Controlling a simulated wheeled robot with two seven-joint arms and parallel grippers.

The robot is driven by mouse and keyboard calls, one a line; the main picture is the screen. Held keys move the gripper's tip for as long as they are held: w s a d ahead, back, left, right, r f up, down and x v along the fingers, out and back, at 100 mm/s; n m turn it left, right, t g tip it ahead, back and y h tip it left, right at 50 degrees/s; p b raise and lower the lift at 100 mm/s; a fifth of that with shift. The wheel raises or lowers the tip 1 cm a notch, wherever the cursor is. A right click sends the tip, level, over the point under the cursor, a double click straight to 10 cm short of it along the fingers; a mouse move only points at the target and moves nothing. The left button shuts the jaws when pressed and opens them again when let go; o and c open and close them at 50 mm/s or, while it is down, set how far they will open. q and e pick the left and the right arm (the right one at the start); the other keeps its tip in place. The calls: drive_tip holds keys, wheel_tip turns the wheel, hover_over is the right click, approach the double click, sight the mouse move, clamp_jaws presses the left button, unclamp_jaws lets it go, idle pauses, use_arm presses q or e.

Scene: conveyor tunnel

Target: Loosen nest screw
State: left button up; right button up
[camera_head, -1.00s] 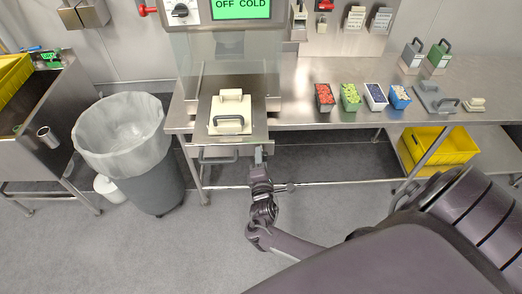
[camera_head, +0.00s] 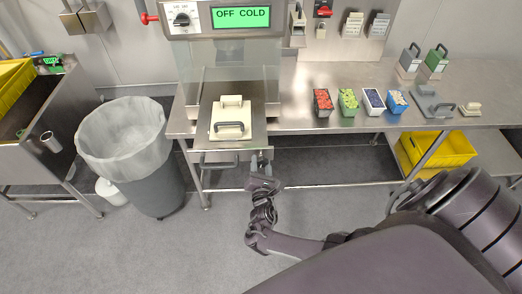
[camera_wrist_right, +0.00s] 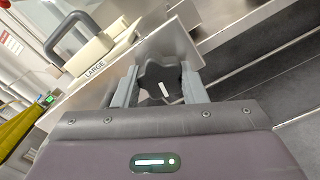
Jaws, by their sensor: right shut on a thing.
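The nest screw is a dark lobed knob (camera_wrist_right: 160,84) with a white mark, at the front of the press drawer (camera_head: 258,140). My right gripper (camera_wrist_right: 158,90) is shut on this knob, one grey finger on each side in the right wrist view. In the head view, my right gripper (camera_head: 261,165) is at the drawer's front right edge, and the knob is too small there to make out. A cream nest block (camera_head: 231,112) with a handle sits on the drawer; its label reads LARGE in the right wrist view (camera_wrist_right: 96,70). My left gripper is out of view.
The drawer's grey front handle (camera_head: 218,163) is just left of my right gripper. The press display (camera_head: 241,17) reads OFF COLD. Small bins (camera_head: 348,113) stand on the steel bench to the right. A lined waste bin (camera_head: 125,140) stands at left. The floor in front is clear.

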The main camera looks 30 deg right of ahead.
idle(0.4)
drive_tip(key=o, duration=1)
drive_tip(key=v, duration=0.8)
drive_tip(key=shift+w, duration=0.15)
